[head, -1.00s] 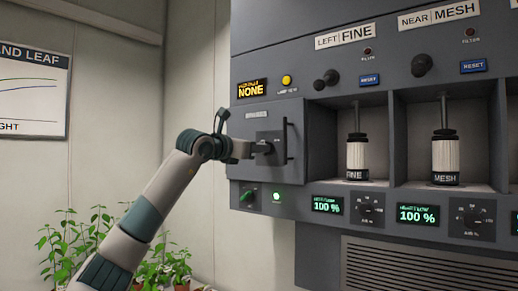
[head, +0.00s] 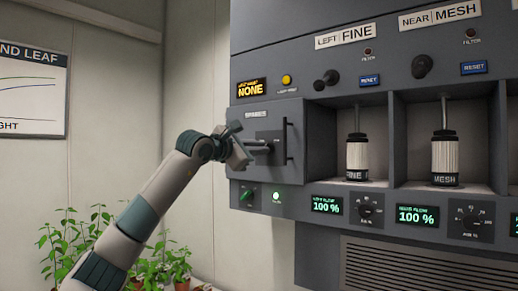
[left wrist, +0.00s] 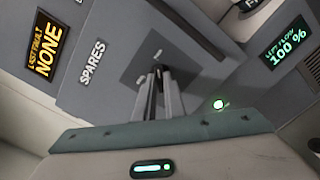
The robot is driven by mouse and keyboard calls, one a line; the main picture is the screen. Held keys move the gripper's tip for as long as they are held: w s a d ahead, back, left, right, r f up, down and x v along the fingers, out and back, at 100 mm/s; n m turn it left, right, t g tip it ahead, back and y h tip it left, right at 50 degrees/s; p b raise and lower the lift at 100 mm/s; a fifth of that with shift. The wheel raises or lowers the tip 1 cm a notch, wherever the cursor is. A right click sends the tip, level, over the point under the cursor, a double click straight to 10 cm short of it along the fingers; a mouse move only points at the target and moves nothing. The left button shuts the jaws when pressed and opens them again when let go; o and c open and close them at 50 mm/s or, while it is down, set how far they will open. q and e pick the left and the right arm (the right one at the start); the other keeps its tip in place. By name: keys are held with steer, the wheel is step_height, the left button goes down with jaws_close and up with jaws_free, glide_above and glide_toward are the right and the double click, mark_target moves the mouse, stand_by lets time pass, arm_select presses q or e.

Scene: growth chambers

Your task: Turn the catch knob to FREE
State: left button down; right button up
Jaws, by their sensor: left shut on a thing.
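The catch knob (left wrist: 158,73) is small and dark, on a dark square plate (head: 277,134) on the grey SPARES door (head: 253,168). My left gripper (head: 261,147) reaches it from the left and is shut on the knob. In the left wrist view the two fingers of the left gripper (left wrist: 160,90) close around the knob and hide most of it. Small marks beside the knob on the plate are too small to read, so its setting cannot be told. My right gripper is not in view.
A dark vertical handle (head: 287,143) stands right of the knob. Open bays to the right hold the FINE cartridge (head: 357,158) and the MESH cartridge (head: 445,163). Plants (head: 150,262) stand low at the left.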

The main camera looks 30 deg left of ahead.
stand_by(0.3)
arm_select(q)
steer(key=c, duration=1.8)
jaws_free()
steer(key=shift+c, duration=0.2)
steer(key=shift+s, duration=0.1)
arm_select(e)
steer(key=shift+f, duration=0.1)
